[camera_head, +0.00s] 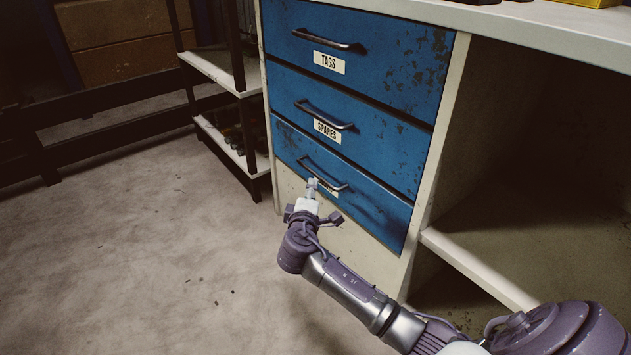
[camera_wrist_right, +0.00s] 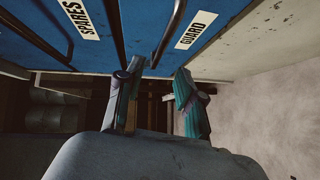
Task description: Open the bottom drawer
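The bottom drawer (camera_head: 375,208) is the lowest of three blue drawer fronts in the head view and looks flush with those above. Its dark bar handle (camera_head: 332,184) also shows in the right wrist view (camera_wrist_right: 170,35). Its label is mostly hidden by my gripper in the head view; the right wrist view shows the label GUARD (camera_wrist_right: 197,30). My right gripper (camera_head: 312,184) is at the left part of this handle. In the right wrist view its fingers (camera_wrist_right: 158,76) are apart, with the handle's end showing between them; contact cannot be told. My left gripper is out of view.
The TAGS drawer (camera_head: 375,55) and SPARES drawer (camera_head: 350,125) above are closed, each with a bar handle. An open bay (camera_head: 535,150) lies to the right. A low rack (camera_head: 235,140) stands left of the cabinet. The floor (camera_head: 130,250) in front left is clear.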

